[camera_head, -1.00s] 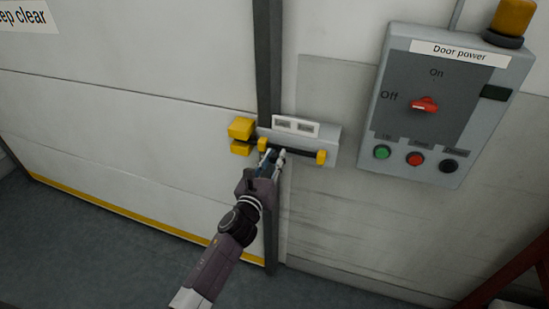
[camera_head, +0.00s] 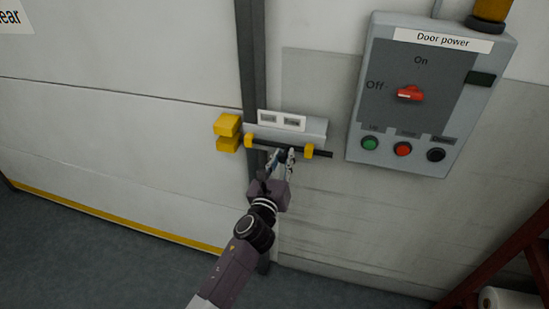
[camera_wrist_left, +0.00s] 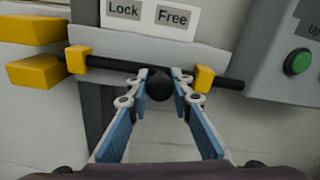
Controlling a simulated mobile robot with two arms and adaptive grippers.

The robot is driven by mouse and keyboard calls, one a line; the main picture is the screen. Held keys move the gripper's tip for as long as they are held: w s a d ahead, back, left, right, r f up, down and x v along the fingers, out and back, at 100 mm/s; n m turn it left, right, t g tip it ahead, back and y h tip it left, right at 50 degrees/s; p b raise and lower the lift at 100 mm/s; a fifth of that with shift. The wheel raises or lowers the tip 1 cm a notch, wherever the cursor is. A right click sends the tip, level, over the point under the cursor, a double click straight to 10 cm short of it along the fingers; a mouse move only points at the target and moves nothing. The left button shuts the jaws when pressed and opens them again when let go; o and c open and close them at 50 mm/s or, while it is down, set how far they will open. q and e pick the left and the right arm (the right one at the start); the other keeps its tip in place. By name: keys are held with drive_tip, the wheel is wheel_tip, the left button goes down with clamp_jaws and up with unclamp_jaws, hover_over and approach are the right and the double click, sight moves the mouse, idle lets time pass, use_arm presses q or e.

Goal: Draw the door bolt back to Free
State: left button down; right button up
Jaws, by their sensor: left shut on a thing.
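The door bolt is a dark rod (camera_head: 297,149) with a round black knob (camera_wrist_left: 159,86). It runs through two yellow guides, the left guide (camera_wrist_left: 77,60) and the right guide (camera_wrist_left: 203,78), and its right end sticks out past the right one. The two-part yellow keeper (camera_head: 228,126) is on the door, left of the rod. A plate above reads Lock and Free (camera_wrist_left: 173,17); the knob is below the Free side. My left gripper (camera_head: 282,153) is shut on the knob, between its fingertips in the wrist view. My right gripper is not in view.
A grey Door power box (camera_head: 420,130) with a red switch (camera_head: 410,93) and several buttons is on the wall to the right. A red frame (camera_head: 510,255) and a white roll (camera_head: 508,300) are at lower right. The wall below the bolt is clear.

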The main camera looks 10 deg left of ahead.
use_arm(q)
drive_tip(key=shift+d, duration=0.2)
drive_tip(key=c, duration=1.7)
unclamp_jaws()
drive_tip(key=shift+d, duration=0.15)
drive_tip(key=shift+s, duration=0.1)
drive_tip(key=shift+s+f, duration=0.1)
drive_tip(key=shift+s, duration=0.2)
drive_tip(key=s, duration=1.1)
drive_tip(key=shift+s+a, duration=0.15)
drive_tip(key=shift+a, duration=0.1)
